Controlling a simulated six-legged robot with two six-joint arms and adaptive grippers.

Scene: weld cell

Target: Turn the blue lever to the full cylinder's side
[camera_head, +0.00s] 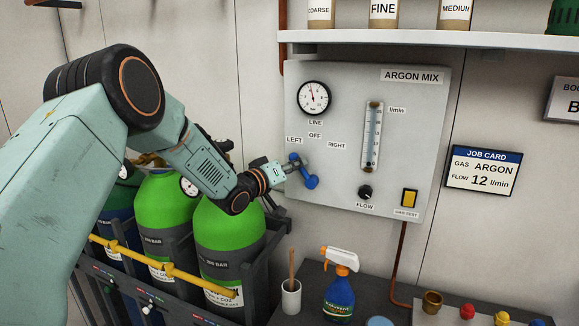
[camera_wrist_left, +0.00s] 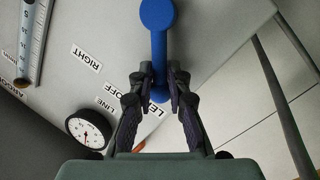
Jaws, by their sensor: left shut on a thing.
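The blue lever (camera_head: 311,182) is on the grey ARGON MIX panel (camera_head: 400,90), below the LEFT, OFF and RIGHT labels. Its arm runs up and left from its round end, toward the LEFT label (camera_head: 294,140). My left gripper (camera_head: 297,166) is shut on the arm. The left wrist view shows its dark fingers (camera_wrist_left: 159,88) on both sides of the blue lever (camera_wrist_left: 157,45), near the LEFT label. Two green cylinders (camera_head: 165,212) (camera_head: 228,232) stand at the left. Their gauges (camera_head: 189,185) are small or partly hidden behind my arm; I cannot read them. My right gripper is out of view.
A yellow bar (camera_head: 160,264) crosses the cylinders, with a dark blue cylinder (camera_head: 117,205) beside them. A spray bottle (camera_head: 340,290) and a white cup (camera_head: 291,297) stand on the bench below the panel. A shelf (camera_head: 430,40) runs above it. A job card (camera_head: 483,171) hangs at right.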

